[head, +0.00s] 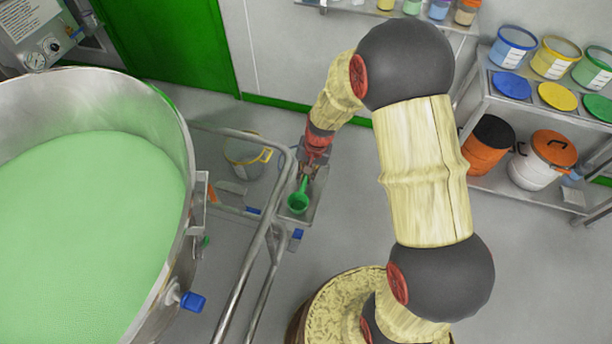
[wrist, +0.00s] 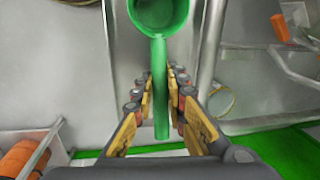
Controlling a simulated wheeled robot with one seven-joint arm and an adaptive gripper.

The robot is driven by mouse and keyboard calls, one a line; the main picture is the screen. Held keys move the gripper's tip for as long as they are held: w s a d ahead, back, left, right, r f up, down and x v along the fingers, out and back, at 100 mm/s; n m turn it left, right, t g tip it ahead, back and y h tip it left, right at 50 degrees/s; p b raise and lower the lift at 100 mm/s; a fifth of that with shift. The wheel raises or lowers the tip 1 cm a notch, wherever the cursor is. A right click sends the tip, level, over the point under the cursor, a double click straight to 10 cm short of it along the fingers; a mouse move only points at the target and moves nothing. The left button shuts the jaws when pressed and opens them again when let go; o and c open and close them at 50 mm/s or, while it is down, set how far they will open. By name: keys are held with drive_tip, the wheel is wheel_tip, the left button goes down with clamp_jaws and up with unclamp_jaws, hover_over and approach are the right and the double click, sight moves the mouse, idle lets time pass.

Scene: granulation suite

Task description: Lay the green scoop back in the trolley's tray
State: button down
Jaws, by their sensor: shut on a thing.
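The green scoop (head: 299,203) has a round bowl and a straight handle. In the wrist view its bowl (wrist: 158,14) is at the top edge, partly cut off, and its handle runs down between the fingers. My gripper (head: 305,174) is shut on the handle; its fingers (wrist: 160,85) flank it on both sides. The trolley's tray (head: 317,205) is a small grey metal tray beside the trolley rails, and it lies below the scoop. It also shows in the wrist view (wrist: 124,50). I cannot tell whether the scoop touches the tray.
A large steel bowl of green powder (head: 85,220) fills the left. Bent metal rails (head: 258,265) run between it and the tray. A bucket with a yellow handle (head: 243,157) stands on the floor behind. A shelf rack with tubs (head: 482,145) stands at right.

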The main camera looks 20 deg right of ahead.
drive_tip(key=c, duration=1.8)
unclamp_jaws()
drive_tip(key=shift+r, duration=0.1)
drive_tip(key=s+r+n+t+p, duration=0.1)
drive_tip(key=s+r+p, duration=0.1)
drive_tip(key=r, duration=0.9)
drive_tip(key=s+r+n+p, duration=0.1)
drive_tip(key=r+p, duration=0.2)
drive_tip(key=r, duration=0.7)
drive_tip(key=s+r+n+t+h, duration=0.1)
drive_tip(key=s+r+n+t, duration=0.2)
drive_tip(key=s+r, duration=1.4)
drive_tip(key=shift+s+n+t+h, duration=0.35)
drive_tip(key=shift+s+n, duration=0.35)
drive_tip(key=shift+s, duration=0.35)
